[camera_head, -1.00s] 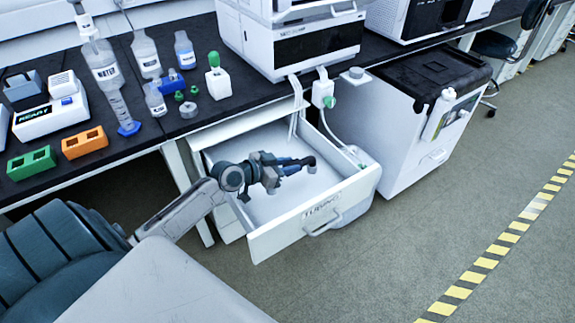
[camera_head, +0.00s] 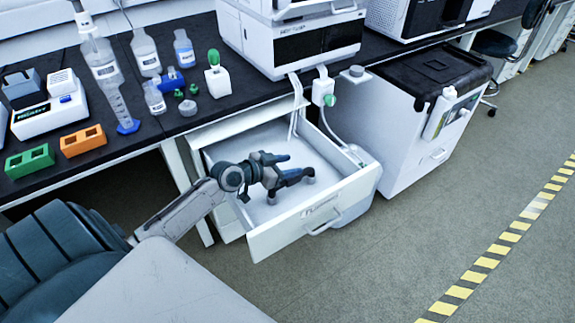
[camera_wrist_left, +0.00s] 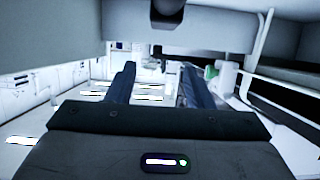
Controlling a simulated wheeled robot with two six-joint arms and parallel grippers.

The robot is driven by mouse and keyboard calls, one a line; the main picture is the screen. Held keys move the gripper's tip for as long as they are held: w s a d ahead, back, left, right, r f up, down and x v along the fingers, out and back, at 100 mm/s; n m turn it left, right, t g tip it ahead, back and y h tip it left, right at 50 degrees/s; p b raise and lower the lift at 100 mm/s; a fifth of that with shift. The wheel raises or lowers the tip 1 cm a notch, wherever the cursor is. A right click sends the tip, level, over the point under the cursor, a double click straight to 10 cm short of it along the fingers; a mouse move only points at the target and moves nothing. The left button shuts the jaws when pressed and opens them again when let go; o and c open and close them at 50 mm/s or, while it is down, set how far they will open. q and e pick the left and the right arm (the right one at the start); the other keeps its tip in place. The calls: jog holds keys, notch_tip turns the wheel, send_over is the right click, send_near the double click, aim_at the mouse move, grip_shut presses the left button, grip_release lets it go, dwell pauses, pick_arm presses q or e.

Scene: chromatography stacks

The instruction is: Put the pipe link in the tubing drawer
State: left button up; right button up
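The tubing drawer (camera_head: 328,208) is pulled out under the bench, with a white interior and a front label. My left gripper (camera_head: 298,164) is over its inside. The gripper's two dark fingers stand apart in the left wrist view (camera_wrist_left: 158,88), with nothing visible between them. The pipe link (camera_head: 308,179) appears as a dark piece with grey ends, low at the fingers and inside the drawer's outline. The gripper partly hides it, and I cannot tell whether it rests on the drawer floor. My right gripper is not in view.
The black bench (camera_head: 140,137) above holds bottles, a green block (camera_head: 30,162), an orange block (camera_head: 83,141) and white instruments. A white tube (camera_head: 331,128) hangs by the drawer's back right. A white cabinet with a black top (camera_head: 432,70) stands to the right. The floor in front is clear.

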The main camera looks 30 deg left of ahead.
pick_arm(q)
jog(key=shift+r, duration=0.15)
jog(key=shift+r+p, duration=0.55)
jog(key=shift+p, duration=0.25)
jog(key=p+v, duration=0.2)
jog(key=v, duration=1)
jog(key=shift+p, duration=0.3)
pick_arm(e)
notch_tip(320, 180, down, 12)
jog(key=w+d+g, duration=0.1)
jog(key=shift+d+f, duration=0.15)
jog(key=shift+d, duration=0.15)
pick_arm(q)
jog(key=shift+f, duration=0.1)
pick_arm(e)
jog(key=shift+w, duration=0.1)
